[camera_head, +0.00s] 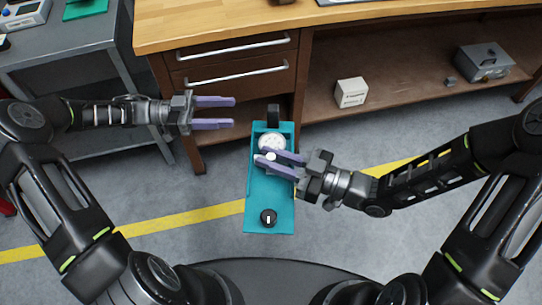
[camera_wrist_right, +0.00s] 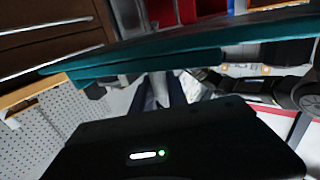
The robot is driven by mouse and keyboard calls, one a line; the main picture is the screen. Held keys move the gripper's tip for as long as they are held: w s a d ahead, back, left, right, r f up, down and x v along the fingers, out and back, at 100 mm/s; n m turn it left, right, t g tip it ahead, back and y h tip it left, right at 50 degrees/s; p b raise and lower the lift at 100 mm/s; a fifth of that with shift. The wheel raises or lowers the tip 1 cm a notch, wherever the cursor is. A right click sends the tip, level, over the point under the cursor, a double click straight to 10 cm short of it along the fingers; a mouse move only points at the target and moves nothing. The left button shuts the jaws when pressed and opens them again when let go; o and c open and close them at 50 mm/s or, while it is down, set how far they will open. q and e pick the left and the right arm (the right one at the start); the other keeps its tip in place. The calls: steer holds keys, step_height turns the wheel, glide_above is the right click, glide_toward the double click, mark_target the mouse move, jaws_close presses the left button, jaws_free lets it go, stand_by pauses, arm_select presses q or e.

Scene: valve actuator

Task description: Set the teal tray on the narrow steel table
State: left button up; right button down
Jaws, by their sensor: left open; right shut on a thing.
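The teal tray (camera_head: 262,200) is a long panel with a round white gauge (camera_head: 271,142), a black knob (camera_head: 268,217) near its lower end and a dark block at its upper end. It hangs over the floor in front of the wooden bench. My right gripper (camera_head: 267,160) is shut on the tray near its middle; the exact grip spot is unclear. In the right wrist view the tray (camera_wrist_right: 150,57) shows edge-on above the fingers. My left gripper (camera_head: 234,112) is open and empty, left of the tray's upper end. The grey steel table (camera_head: 75,40) stands at the upper left.
A teal object (camera_head: 85,8) and a grey device with a screen (camera_head: 24,14) sit on the steel table. The wooden bench (camera_head: 220,22) has drawers. Its lower shelf holds a white box (camera_head: 351,92) and a grey metal box (camera_head: 484,62). The steel table's front part is clear.

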stand_by(0.3)
arm_select(q)
steer(key=w+d+f+n+t+y, duration=0.2)
steer(key=w+d+f+n+t, duration=0.1)
steer(key=w+d+n+t, duration=0.5)
steer(key=s+f+n+t+y, duration=0.1)
steer(key=s+f+n+y, duration=0.2)
steer(key=f+n+y, duration=0.6)
steer(key=s+f+g+y, duration=0.1)
steer(key=s+f+g, duration=0.2)
steer(key=s, duration=0.6)
steer(key=s+f+n+g+y, duration=0.1)
steer(key=s+f+g, duration=0.2)
steer(key=s+f, duration=0.5)
steer(key=s+d+f+n+g, duration=0.1)
steer(key=s+f+g, duration=0.2)
steer(key=s, duration=0.7)
step_height(320, 180, down, 2)
steer(key=shift+s+f+g+y, duration=0.15)
steer(key=shift+s+g+y, duration=0.15)
steer(key=shift+y, duration=0.1)
